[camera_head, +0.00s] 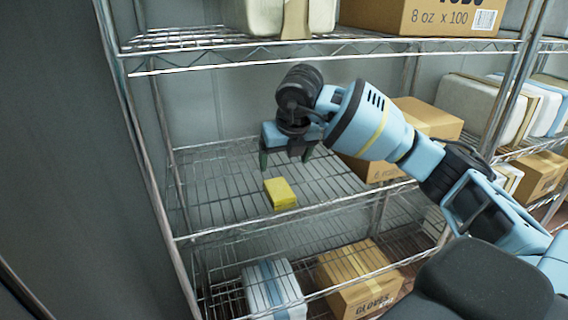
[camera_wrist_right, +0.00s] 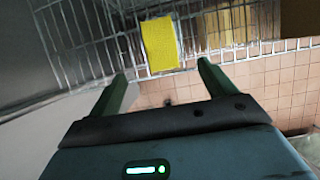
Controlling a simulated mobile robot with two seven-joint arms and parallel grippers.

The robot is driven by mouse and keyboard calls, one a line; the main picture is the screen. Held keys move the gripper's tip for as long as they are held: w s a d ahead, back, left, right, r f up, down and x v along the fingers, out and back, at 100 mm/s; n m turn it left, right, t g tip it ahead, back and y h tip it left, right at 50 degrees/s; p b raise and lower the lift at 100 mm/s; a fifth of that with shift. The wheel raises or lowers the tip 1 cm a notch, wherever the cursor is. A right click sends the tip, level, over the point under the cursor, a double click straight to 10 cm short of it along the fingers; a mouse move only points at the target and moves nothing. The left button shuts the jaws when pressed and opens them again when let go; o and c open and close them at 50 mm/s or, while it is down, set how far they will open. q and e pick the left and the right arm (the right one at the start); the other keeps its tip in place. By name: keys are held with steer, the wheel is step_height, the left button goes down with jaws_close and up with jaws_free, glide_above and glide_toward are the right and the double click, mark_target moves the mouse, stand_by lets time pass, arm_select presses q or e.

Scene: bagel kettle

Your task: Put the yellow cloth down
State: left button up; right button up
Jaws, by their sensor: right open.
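The yellow cloth (camera_head: 280,193) is a small folded block lying on the wire middle shelf (camera_head: 225,195), near its front edge. It also shows in the right wrist view (camera_wrist_right: 160,45), beyond the fingertips and between their lines. My right gripper (camera_head: 284,160) is above and behind the cloth in the head view, fingers pointing down, apart from it. In the right wrist view its two green fingers (camera_wrist_right: 165,82) are spread with nothing between them. My left gripper is not in view.
Cardboard boxes (camera_head: 430,120) stand on the right of the same shelf. The upper shelf (camera_head: 200,40) with bins and a box is close above my arm. A glove box (camera_head: 360,280) and a striped pack (camera_head: 272,290) sit below. The shelf's left part is clear.

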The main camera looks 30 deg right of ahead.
steer(key=s+a+f+n+g+y, duration=0.25)
steer(key=a+f+y, duration=0.2)
steer(key=a, duration=0.45)
steer(key=s+a+f+n+g+y, duration=0.1)
steer(key=s+a+f+y, duration=0.25)
steer(key=a+f, duration=0.4)
steer(key=s+a+r+m+t+y, duration=0.15)
steer(key=s+a+m+y, duration=0.4)
steer(key=a+y, duration=0.65)
steer(key=s+d+f+m+t+h, duration=0.2)
steer(key=d+f+m+t+h, duration=0.45)
steer(key=m, duration=0.45)
steer(key=s+d+f+m+t+h, duration=0.1)
steer(key=d+f+m+t+h, duration=0.45)
steer(key=f+m, duration=0.55)
steer(key=s+d+f+m+g+h, duration=0.3)
steer(key=s+f+m, duration=0.4)
steer(key=s+f, duration=0.7)
steer(key=s+g+h, duration=0.1)
steer(key=s+g, duration=0.1)
steer(key=shift+s+d+h, duration=0.2)
steer(key=shift+s+h, duration=0.1)
steer(key=shift+h, duration=0.1)
